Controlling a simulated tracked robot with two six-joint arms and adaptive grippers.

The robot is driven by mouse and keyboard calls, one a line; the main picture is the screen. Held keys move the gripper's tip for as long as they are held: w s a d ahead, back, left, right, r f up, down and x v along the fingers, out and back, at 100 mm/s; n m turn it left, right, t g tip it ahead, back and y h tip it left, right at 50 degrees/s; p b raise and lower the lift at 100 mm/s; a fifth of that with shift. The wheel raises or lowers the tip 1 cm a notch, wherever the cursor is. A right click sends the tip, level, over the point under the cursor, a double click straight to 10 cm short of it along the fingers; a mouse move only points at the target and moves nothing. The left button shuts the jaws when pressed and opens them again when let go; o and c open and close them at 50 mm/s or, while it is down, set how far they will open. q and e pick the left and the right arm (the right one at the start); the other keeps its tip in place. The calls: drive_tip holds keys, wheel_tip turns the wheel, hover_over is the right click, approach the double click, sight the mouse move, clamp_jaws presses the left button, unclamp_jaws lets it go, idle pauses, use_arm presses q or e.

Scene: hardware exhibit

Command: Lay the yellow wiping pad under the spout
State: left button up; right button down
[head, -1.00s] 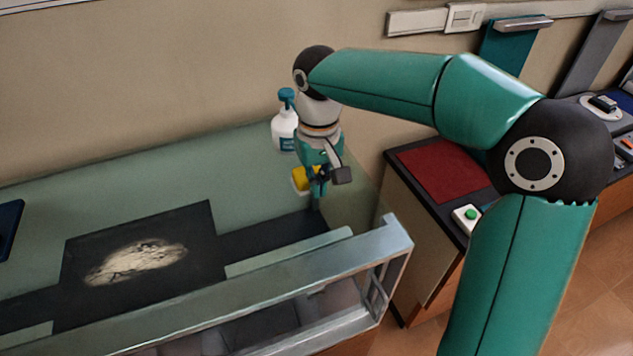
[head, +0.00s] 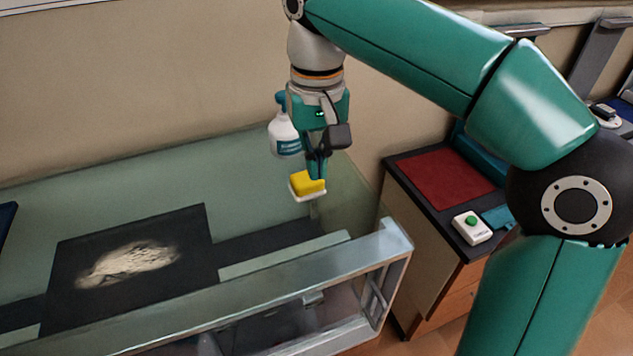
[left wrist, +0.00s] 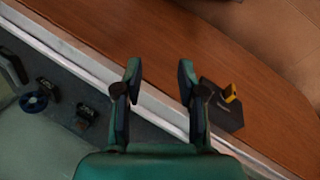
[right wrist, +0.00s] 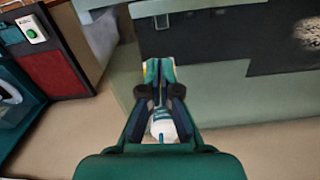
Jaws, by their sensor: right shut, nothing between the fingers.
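The yellow wiping pad (head: 308,182) has a white layer or dish under it, at the right end of the glass case. My right gripper (head: 317,172) points down with its fingertips at the pad's back edge; I cannot tell if they touch it. It is shut and empty. In the right wrist view its closed fingers (right wrist: 159,66) hide most of the pad; a pale yellow edge shows beside them. A white bottle (head: 284,138) with a teal top, partly behind the gripper, also shows in the right wrist view (right wrist: 163,126). My left gripper (left wrist: 160,72) is open and empty.
A metal-framed glass case (head: 290,265) holds a dark panel with a pale fossil-like piece (head: 130,262). To the right, a cabinet carries a red mat (head: 440,180) and a green-button box (head: 472,228). A black box (left wrist: 222,108) lies on a wooden surface in the left wrist view.

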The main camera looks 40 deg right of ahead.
sight(307, 184)
wheel_tip(307, 184, down, 10)
drive_tip(key=shift+s+d+r+b, duration=0.15)
drive_tip(key=shift+r+b, duration=0.1)
drive_tip(key=shift+b, duration=0.25)
drive_tip(key=w, duration=0.1)
drive_tip(key=w+d+p, duration=0.1)
drive_tip(key=w, duration=0.1)
drive_tip(key=shift+w, duration=0.1)
drive_tip(key=shift+w+d+f+p, duration=0.1)
drive_tip(key=shift+w+d+p, duration=0.05)
drive_tip(key=shift+w+p, duration=0.2)
